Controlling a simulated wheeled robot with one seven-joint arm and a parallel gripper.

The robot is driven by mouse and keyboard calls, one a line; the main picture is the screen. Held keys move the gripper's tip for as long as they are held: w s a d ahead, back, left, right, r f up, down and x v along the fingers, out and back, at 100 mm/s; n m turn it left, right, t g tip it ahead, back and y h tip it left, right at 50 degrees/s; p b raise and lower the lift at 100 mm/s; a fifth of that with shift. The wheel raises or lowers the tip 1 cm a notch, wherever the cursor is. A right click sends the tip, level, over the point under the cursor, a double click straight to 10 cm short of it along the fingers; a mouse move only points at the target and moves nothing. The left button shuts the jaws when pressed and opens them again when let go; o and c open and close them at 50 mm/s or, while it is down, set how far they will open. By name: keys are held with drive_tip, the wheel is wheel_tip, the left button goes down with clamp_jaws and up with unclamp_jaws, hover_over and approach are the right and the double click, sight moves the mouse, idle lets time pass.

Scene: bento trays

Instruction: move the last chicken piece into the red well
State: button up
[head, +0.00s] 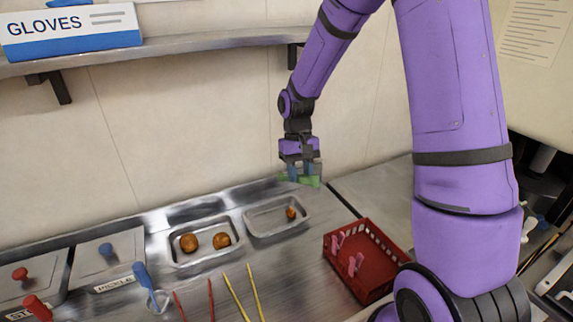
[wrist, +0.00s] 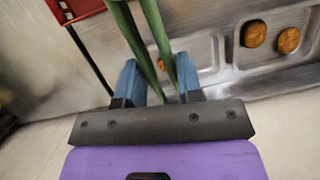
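My gripper (head: 299,176) has blue fingers and hangs over the back edge of the steel counter, near the wall. It holds green tongs; their two long arms (wrist: 153,40) run between the fingers in the wrist view, slightly apart. A small brown chicken piece (head: 291,213) lies alone at the right of the right-hand steel pan (head: 262,231). In the wrist view, part of the piece (wrist: 161,64) shows between the tong arms. A red slotted basket (head: 385,282) with pink items in it stands to the right. I cannot tell whether it is the red well; no other red well shows.
The left pan (head: 180,262) holds two larger brown pieces (head: 189,243). Lidded bins, one labelled pickle (head: 118,268), stand at the left. Red and yellow sticks (head: 235,298) lie in front. A shelf with a gloves box (head: 70,32) hangs above.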

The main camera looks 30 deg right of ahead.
drive_tip(key=s+d+f+n, duration=0.1)
drive_tip(key=d+f, duration=0.2)
drive_tip(key=f, duration=0.4)
drive_tip(key=shift+h, duration=0.3)
drive_tip(key=shift+o, duration=0.9)
drive_tip(key=shift+f, duration=0.15)
drive_tip(key=shift+f, duration=1.75)
drive_tip(key=shift+f, duration=1.75)
drive_tip(key=shift+c, duration=0.5)
